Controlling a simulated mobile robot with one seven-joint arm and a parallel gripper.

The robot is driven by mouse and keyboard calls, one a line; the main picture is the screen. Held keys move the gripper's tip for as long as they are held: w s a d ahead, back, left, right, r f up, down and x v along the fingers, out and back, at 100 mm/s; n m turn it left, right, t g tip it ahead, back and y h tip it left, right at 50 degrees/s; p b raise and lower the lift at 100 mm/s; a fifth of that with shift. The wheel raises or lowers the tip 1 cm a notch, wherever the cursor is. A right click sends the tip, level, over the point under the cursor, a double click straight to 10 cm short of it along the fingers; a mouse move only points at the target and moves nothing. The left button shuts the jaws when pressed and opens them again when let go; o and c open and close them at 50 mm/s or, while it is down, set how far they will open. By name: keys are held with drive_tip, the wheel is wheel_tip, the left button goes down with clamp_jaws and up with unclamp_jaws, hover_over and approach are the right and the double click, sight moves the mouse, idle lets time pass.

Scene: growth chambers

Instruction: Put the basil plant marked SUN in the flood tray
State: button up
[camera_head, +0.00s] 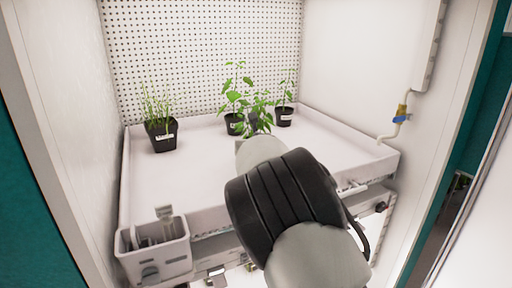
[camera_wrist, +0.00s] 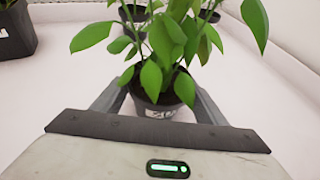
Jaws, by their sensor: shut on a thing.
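My gripper (camera_wrist: 158,94) is shut on the black pot of a leafy green basil plant (camera_wrist: 160,42). One finger is on each side of the pot. The pot has a white label whose letters are partly cut off and hard to read. In the head view the plant's leaves (camera_head: 259,106) show beyond my arm, which hides the pot and most of my gripper. The white flood tray (camera_head: 195,190) fills the chamber floor and the plant is over it. I cannot tell whether the pot touches the tray.
Two more potted leafy plants stand behind the held one, one left (camera_head: 234,122) and one right (camera_head: 284,116). A grassy potted plant (camera_head: 161,132) stands at back left. A caddy (camera_head: 152,250) hangs at the front left corner. A blue-handled valve (camera_head: 402,118) is on the right wall. The tray's front left is clear.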

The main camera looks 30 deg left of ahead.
drive_tip(key=o, duration=1.3)
drive_tip(key=shift+s, duration=0.25)
drive_tip(key=shift+b+v, duration=1.9)
drive_tip(key=shift+v, duration=3.95)
drive_tip(key=shift+w+d, duration=0.1)
drive_tip(key=shift+d, duration=0.05)
